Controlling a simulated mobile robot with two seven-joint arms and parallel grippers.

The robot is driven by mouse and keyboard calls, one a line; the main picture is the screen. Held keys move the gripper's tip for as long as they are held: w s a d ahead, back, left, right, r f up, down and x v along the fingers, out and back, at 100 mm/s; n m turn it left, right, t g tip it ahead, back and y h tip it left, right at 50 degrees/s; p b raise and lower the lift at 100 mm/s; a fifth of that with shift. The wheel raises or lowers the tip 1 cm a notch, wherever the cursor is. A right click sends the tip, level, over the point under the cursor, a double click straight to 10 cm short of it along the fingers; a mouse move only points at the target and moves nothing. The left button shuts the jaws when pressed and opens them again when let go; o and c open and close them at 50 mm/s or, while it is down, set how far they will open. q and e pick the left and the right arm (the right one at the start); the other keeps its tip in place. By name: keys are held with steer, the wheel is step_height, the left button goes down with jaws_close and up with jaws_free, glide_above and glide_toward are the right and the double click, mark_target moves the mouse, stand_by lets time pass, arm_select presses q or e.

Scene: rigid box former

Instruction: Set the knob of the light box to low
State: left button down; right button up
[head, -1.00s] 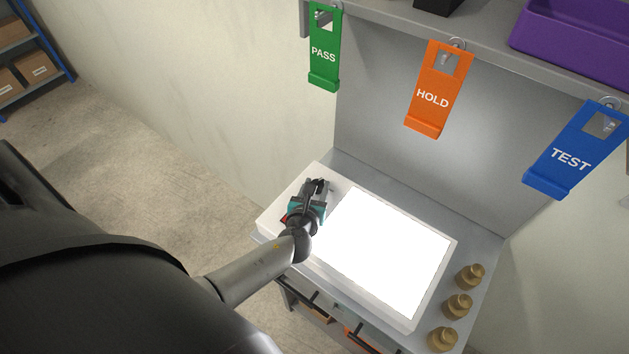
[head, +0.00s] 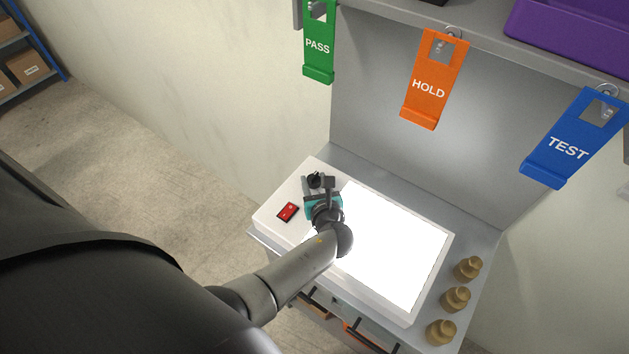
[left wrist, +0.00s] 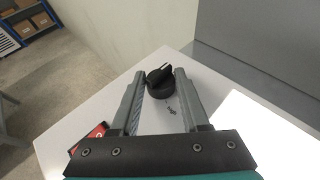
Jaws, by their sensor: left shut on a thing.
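The light box (head: 395,300) is white with a bright lit panel and stands on the grey bench. Its black knob (head: 314,180) is at the back left corner of its top. My left gripper (head: 317,181) is at the knob. In the left wrist view the knob (left wrist: 160,82) sits between the tips of my left gripper (left wrist: 160,77), which is shut on it. A pale pointer mark on the knob points to the upper right there. Small dark markings beside the knob are too small to read. My right gripper is not in view.
A red rocker switch (head: 288,212) is on the box's left side. Several brass weights (head: 456,299) stand at the right. Green PASS (head: 318,45), orange HOLD (head: 430,85) and blue TEST (head: 570,148) tags hang from the shelf above. A purple bin (head: 575,35) sits on the shelf.

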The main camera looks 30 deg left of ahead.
arm_select(q)
steer(key=shift+c, duration=2)
jaws_free()
steer(key=p+v, duration=0.2)
steer(key=v, duration=1.3)
steer(key=shift+s+d+r, duration=0.1)
